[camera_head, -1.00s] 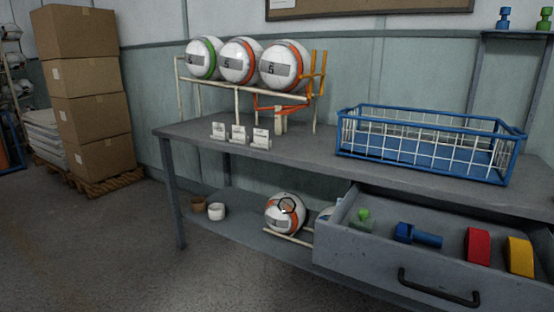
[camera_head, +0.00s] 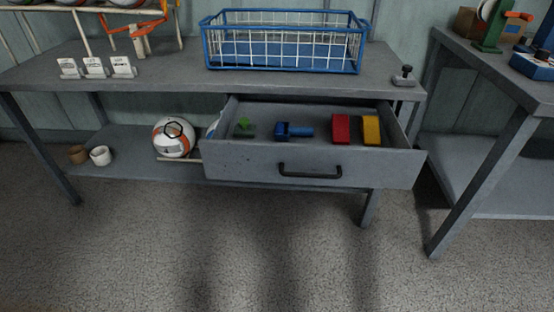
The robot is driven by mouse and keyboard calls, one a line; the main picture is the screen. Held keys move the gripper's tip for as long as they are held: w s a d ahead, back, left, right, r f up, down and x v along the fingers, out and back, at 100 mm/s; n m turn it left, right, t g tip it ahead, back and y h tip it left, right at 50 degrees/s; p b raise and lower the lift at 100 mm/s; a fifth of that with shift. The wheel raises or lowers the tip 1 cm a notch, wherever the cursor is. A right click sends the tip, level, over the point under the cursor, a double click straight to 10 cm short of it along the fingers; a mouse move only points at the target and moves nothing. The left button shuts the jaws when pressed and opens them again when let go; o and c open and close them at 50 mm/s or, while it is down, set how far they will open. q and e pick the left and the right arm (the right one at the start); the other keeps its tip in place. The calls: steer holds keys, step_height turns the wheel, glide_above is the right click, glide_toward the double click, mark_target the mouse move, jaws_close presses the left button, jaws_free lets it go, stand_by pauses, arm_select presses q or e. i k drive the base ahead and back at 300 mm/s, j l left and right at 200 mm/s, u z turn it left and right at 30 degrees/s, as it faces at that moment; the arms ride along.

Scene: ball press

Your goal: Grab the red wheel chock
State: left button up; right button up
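The red wheel chock (camera_head: 341,129) lies in the open drawer (camera_head: 262,161) under the grey workbench. A yellow chock (camera_head: 371,130) lies close beside it on the right. A blue tool-like piece (camera_head: 294,130) lies to its left, and a green piece (camera_head: 244,127) is at the drawer's left end. Neither of my grippers shows in the view.
A blue wire basket (camera_head: 284,56) stands on the workbench (camera_head: 165,75) above the drawer. A ball (camera_head: 173,138) and two cups sit on the lower shelf. A second bench (camera_head: 500,75) stands at the right. The floor (camera_head: 230,240) in front is clear.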

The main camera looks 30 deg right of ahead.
mark_target(340, 130)
steer(key=z, duration=1.4)
